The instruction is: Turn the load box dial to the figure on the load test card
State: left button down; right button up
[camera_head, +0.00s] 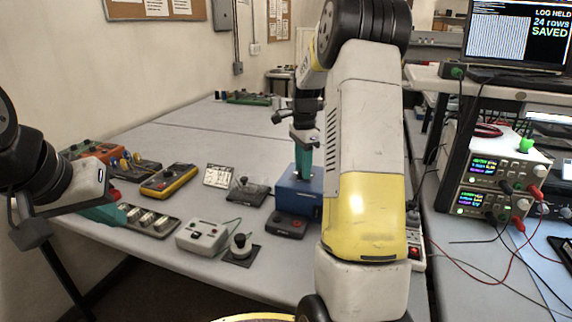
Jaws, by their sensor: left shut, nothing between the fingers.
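A blue box (286,188), which may be the load box, stands on the grey bench. My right gripper (304,176) points down at its top, with teal fingers. The fingers hide any dial there, and I cannot tell whether they are open or shut on one. A small white card (217,176) with dark marks stands left of the blue box; its writing is too small to read, and I cannot tell if it is the load test card. My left gripper (112,216) is shut and empty at the bench's left edge, beside a tray of round parts (150,220).
My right arm hides the bench's right part. Power supplies (497,172) stand at right. The back of the bench is mostly clear.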

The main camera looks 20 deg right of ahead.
grip_shut()
jog(key=shift+n, duration=0.4)
jog(key=n, duration=2.3)
jog(key=shift+r, duration=0.1)
dwell(0.4)
